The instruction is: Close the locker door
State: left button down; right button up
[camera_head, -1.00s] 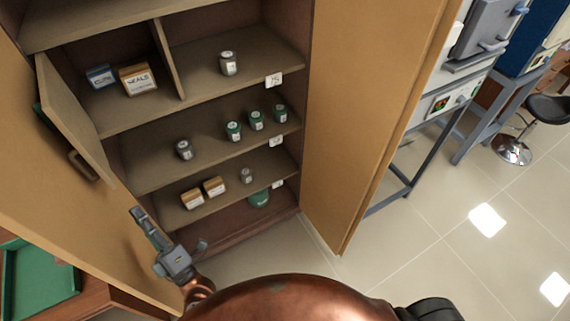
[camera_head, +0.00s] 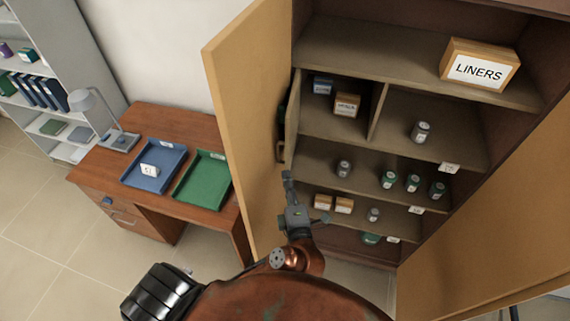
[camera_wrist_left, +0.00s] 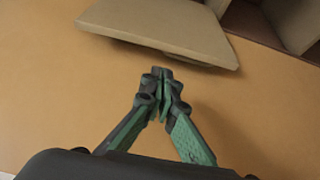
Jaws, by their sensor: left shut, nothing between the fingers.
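The small locker door (camera_head: 294,125) is a thin tan panel at the left compartment of the tall cabinet. It stands open, beside the cabinet's big left door (camera_head: 244,110), with its handle (camera_head: 281,151) on the side facing that door. My left gripper (camera_head: 287,177) is shut and empty, just below the small door's lower edge in the head view. In the left wrist view, the closed green-and-black fingers (camera_wrist_left: 162,76) point toward the small door's edge (camera_wrist_left: 160,32), with the big door's tan surface behind. Contact cannot be told. My right gripper is not in view.
Cabinet shelves hold a LINERS box (camera_head: 480,65), smaller boxes (camera_head: 347,104) and several jars (camera_head: 413,182). The cabinet's right door (camera_head: 490,220) is open too. A desk (camera_head: 165,120) with blue and green trays stands left of the big left door.

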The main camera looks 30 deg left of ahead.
pick_arm(q)
jog(key=p+x, duration=0.2)
jog(key=x, duration=0.7)
